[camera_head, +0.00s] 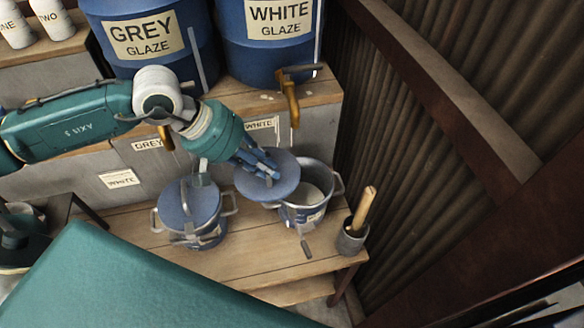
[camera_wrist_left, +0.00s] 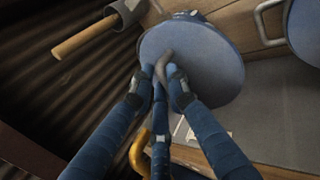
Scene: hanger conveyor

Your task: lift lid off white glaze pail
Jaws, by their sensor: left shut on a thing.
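The white glaze pail (camera_head: 326,188) stands on the low wooden bench, with its mouth partly uncovered and pale contents showing. Its round blue-grey lid (camera_head: 285,186) is above the pail's left side, shifted left of the mouth, and covers part of the rim. My left gripper (camera_head: 268,170) is shut on the handle on top of this lid. In the left wrist view the fingers (camera_wrist_left: 160,78) close around the curved handle, and the lid (camera_wrist_left: 208,62) fills the upper middle. I cannot tell whether the lid's edge touches the pail. My right gripper is not seen.
A second lidded pail (camera_head: 187,203) stands close on the left. A grey cup (camera_head: 352,238) with a wooden-handled tool is at the bench's right end. A brass tap (camera_head: 290,100) hangs from the white glaze drum (camera_head: 265,50) behind. A corrugated wall (camera_head: 400,110) closes the right.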

